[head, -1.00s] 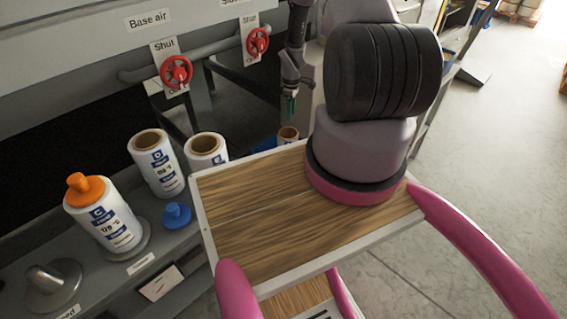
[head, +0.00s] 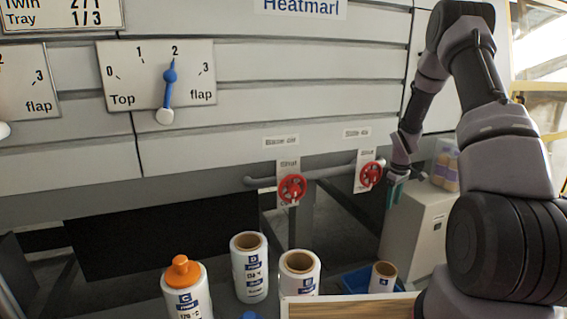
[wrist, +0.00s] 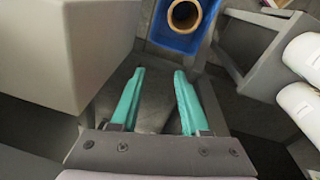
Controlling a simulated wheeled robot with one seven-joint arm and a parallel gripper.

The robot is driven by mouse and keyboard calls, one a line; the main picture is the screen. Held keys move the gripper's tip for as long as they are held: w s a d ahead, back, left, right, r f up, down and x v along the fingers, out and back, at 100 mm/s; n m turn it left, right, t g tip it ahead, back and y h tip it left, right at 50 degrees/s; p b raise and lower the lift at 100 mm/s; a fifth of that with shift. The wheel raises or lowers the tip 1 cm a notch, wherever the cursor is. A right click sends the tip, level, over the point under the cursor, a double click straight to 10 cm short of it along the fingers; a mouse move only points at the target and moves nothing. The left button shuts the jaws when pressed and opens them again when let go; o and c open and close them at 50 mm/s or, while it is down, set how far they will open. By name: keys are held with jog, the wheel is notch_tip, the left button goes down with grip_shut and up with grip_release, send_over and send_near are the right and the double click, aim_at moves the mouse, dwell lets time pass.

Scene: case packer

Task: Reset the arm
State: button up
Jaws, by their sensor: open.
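My gripper (wrist: 158,102) shows in the wrist view with two teal fingers spread apart and nothing between them. It hangs in free air and points down past a blue bin and a grey box. In the head view my gripper (head: 396,190) is small, at the end of my bent arm on the right, just right of the right red valve. The arm rises from the lower right, bends at the top and comes down to the gripper.
A blue bin (wrist: 178,42) holds a brown-cored roll (wrist: 184,16). A grey cabinet (head: 414,225) stands close behind the gripper. Red valves (head: 292,188) sit on a pipe. A wooden tray top (head: 350,306) is at the bottom.

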jog(key=s+a+r+m+t, duration=0.1)
jog(key=s+a+r+m, duration=0.2)
jog(key=r, duration=0.7)
jog(key=s+a+r+t, duration=0.15)
jog(key=s+r, duration=0.25)
jog(key=r, duration=0.5)
jog(key=s+a+r+m, duration=0.2)
jog(key=s+a+r, duration=0.2)
jog(key=r, duration=0.6)
jog(key=s+a+r+m+t, duration=0.1)
jog(key=s+a+r+m, duration=0.1)
jog(key=s, duration=0.5)
jog(key=s+a+r+m+t+y, duration=0.1)
jog(key=s+a+r, duration=0.2)
jog(key=s+r, duration=0.2)
jog(key=s+a+r+m+t+y, duration=0.1)
jog(key=s+r, duration=0.3)
jog(key=s, duration=0.6)
jog(key=shift+a+m, duration=0.8)
jog(key=shift+a, duration=0.05)
